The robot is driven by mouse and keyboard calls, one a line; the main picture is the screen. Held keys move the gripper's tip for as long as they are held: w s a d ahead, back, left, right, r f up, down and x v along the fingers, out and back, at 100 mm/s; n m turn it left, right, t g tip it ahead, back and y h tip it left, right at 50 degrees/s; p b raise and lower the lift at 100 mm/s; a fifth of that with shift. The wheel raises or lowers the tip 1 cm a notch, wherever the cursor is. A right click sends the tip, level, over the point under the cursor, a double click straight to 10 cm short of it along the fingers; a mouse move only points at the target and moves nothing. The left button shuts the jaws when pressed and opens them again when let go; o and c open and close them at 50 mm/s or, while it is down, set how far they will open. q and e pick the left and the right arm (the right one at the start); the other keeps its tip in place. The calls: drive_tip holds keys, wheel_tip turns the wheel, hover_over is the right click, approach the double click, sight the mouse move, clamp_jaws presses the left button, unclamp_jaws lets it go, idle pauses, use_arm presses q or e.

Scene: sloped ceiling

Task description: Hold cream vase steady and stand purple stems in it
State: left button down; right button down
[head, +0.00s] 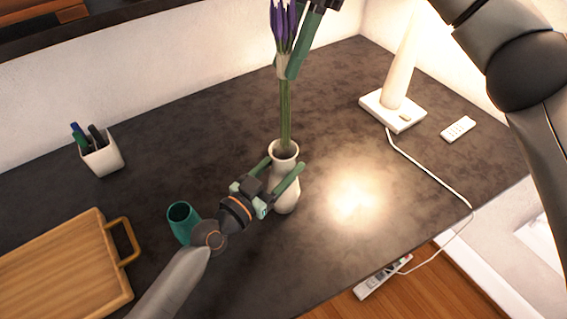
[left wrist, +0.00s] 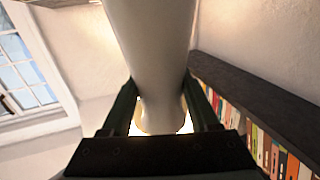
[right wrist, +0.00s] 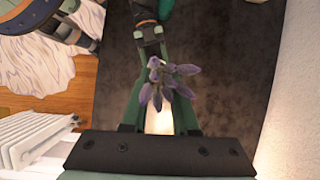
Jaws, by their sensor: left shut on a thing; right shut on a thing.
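The cream vase (head: 286,198) stands upright on the dark table. My left gripper (head: 282,180) is shut around its body; the vase also fills the middle of the left wrist view (left wrist: 155,60) between the fingers. The purple stems (head: 285,110) stand nearly upright, purple heads at the top and green stalks down to the vase mouth. Their lower ends appear to be at or inside the mouth; how deep is hidden. My right gripper (head: 288,66) is shut on the stems just below the flower heads. The purple heads show between its fingers in the right wrist view (right wrist: 168,84).
A teal cup (head: 182,222) stands close to my left wrist. A wooden board (head: 65,270) lies at left, with a white pen holder (head: 102,158) behind it. A white lamp (head: 392,112) with a cord and a remote (head: 458,129) are at right.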

drive_tip(key=shift+f, duration=2.2)
drive_tip(key=c, duration=0.6)
unclamp_jaws()
drive_tip(key=v, duration=1.2)
drive_tip(key=shift+s+r, duration=0.1)
use_arm(q)
drive_tip(key=shift+c, duration=0.3)
unclamp_jaws()
